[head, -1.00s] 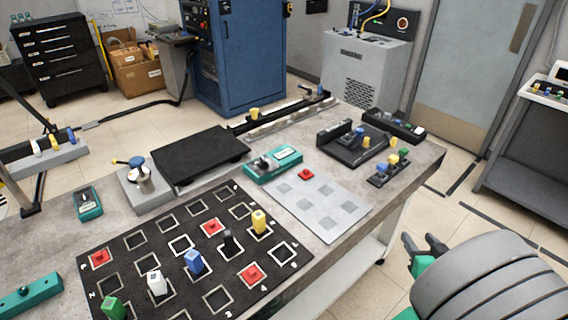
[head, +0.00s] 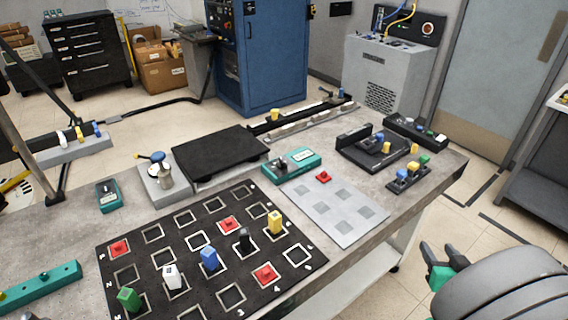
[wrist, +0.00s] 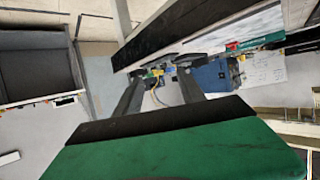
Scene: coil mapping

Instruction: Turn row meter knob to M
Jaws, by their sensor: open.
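No label reading "row meter" or "M" can be made out. A teal box with a dark knob and a light face (head: 291,166) lies on the bench behind the dark grid board. A smaller teal box (head: 109,195) lies at the left, with small dark details on top. I cannot tell which is the row meter, or where its knob points. My gripper (head: 442,252) is open and empty, off the bench's right side and well apart from both boxes. In the wrist view, its two dark fingers (wrist: 156,85) stand apart with nothing between them.
The grid board (head: 212,250) holds red, green, white, blue, black and yellow pieces. A grey plate (head: 335,208), a black platform (head: 217,152) and a small block set (head: 408,178) share the bench. The bench's right edge lies between my gripper and the boxes. Floor there is clear.

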